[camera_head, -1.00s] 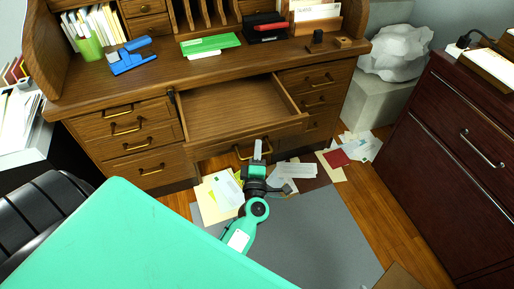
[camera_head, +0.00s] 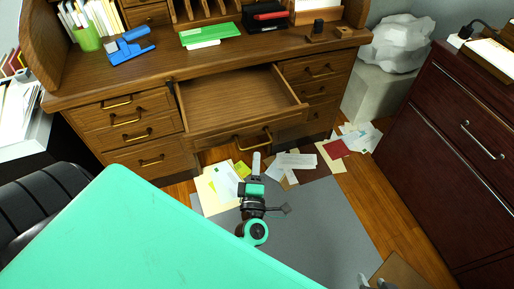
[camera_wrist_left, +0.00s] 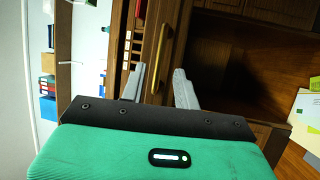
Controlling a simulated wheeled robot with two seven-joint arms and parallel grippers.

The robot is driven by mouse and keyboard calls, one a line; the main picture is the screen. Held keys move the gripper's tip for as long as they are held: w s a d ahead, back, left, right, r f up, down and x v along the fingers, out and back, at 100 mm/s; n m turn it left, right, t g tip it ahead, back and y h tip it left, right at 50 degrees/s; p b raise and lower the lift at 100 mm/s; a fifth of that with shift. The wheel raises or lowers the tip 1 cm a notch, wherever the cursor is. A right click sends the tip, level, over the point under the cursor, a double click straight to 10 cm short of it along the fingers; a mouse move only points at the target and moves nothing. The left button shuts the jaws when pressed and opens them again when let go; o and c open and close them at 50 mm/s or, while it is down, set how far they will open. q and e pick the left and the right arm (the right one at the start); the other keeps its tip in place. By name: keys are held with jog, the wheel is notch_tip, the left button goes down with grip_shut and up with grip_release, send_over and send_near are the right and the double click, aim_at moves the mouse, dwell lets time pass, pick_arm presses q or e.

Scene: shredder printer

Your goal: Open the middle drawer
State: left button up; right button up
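The middle drawer (camera_head: 244,95) of the wooden desk is pulled out and looks empty inside. Its brass handle (camera_head: 252,141) is on the front panel. My left gripper (camera_head: 256,163) is just in front of and below the handle in the head view, apart from it. In the left wrist view the two fingers (camera_wrist_left: 160,88) are spread with nothing between them, and the handle (camera_wrist_left: 160,50) shows beyond them. A small part of my right gripper (camera_head: 376,284) shows at the bottom edge of the head view; its opening is unclear.
Side drawers (camera_head: 136,131) on the desk are shut. Papers (camera_head: 222,185) lie on the floor below the drawer. A black chair (camera_head: 45,210) is at left and a dark red cabinet (camera_head: 450,150) at right. The grey mat (camera_head: 310,230) is mostly clear.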

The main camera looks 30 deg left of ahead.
pick_arm(q)
jog(key=v, duration=0.6)
jog(key=shift+w, duration=0.1)
